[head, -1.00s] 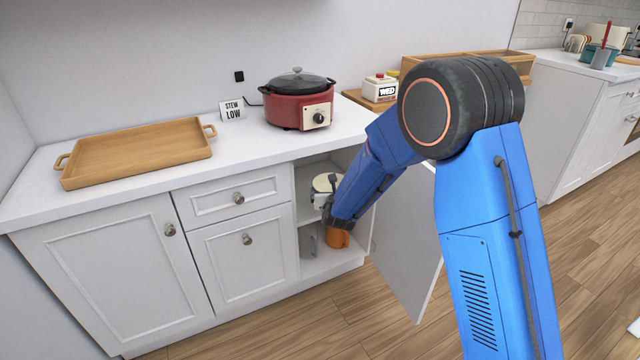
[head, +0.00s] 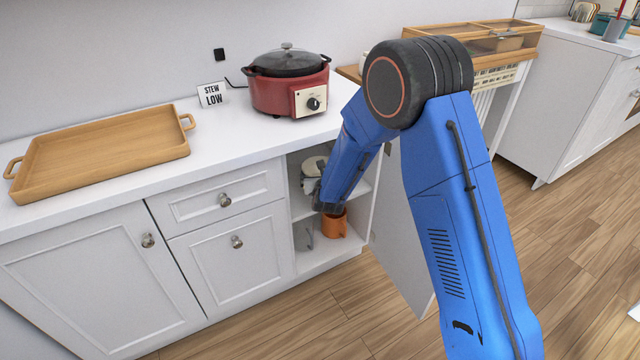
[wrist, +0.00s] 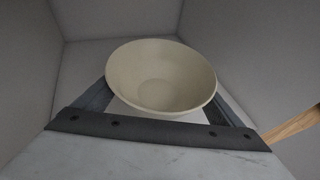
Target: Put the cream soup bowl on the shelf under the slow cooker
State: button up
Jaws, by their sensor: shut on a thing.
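The cream soup bowl (wrist: 160,75) is upright and looks empty in the wrist view, held between the fingers of my gripper (head: 313,183). My gripper is inside the open cabinet below the red slow cooker (head: 290,92), at about the height of the inner shelf (head: 358,188). In the head view my arm covers much of the opening. A pale form shows beside my gripper there, but it is too small to tell clearly. I cannot tell whether the bowl touches the shelf.
An orange mug (head: 334,225) stands on the cabinet floor below my gripper. The cabinet door (head: 398,240) hangs open on the right. On the counter are a wooden tray (head: 75,158) and a "STEW LOW" sign (head: 211,95). The cabinet's grey walls are close around the bowl.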

jog(key=shift+f, duration=1.9)
jog(key=shift+f, duration=0.3)
